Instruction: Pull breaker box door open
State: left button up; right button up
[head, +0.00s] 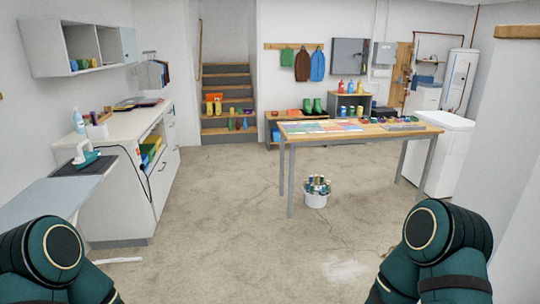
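A flat grey wall box (350,58), which looks like the breaker box, hangs on the far back wall to the right of the hanging coats. Its front looks shut, though it is too small to make out a handle. A smaller, lighter grey box (384,55) is on the wall just right of it, with pipes running from it; I cannot tell for certain which is the breaker box. Only my dark green arm links show at the bottom left and bottom right. Both grippers are out of view, far from the boxes.
A wooden-topped table (300,136) stands at centre right, with a white bucket (315,200) near its front leg. A low shelf (353,99) stands below the wall boxes. A white counter (110,190) lines the left. The middle floor (225,215) is clear.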

aim_at(386, 52)
jog(key=i+u, duration=0.15)
jog(key=i, duration=7.4)
jog(key=i+z, duration=0.3)
jog(key=i, duration=0.35)
jog(key=i+j+z, duration=0.3)
jog(key=i, duration=0.35)
jog(key=i+l+z, duration=0.1)
jog(key=i+z, duration=0.15)
jog(key=z, duration=0.25)
jog(key=i+z, duration=0.25)
jog(key=z, duration=0.2)
jog(key=i+z, duration=0.25)
jog(key=z, duration=0.25)
jog(key=i+l+z, duration=0.15)
jog(key=i+z, duration=0.25)
jog(key=i, duration=0.15)
jog(key=i+z, duration=0.45)
jog(key=i, duration=0.15)
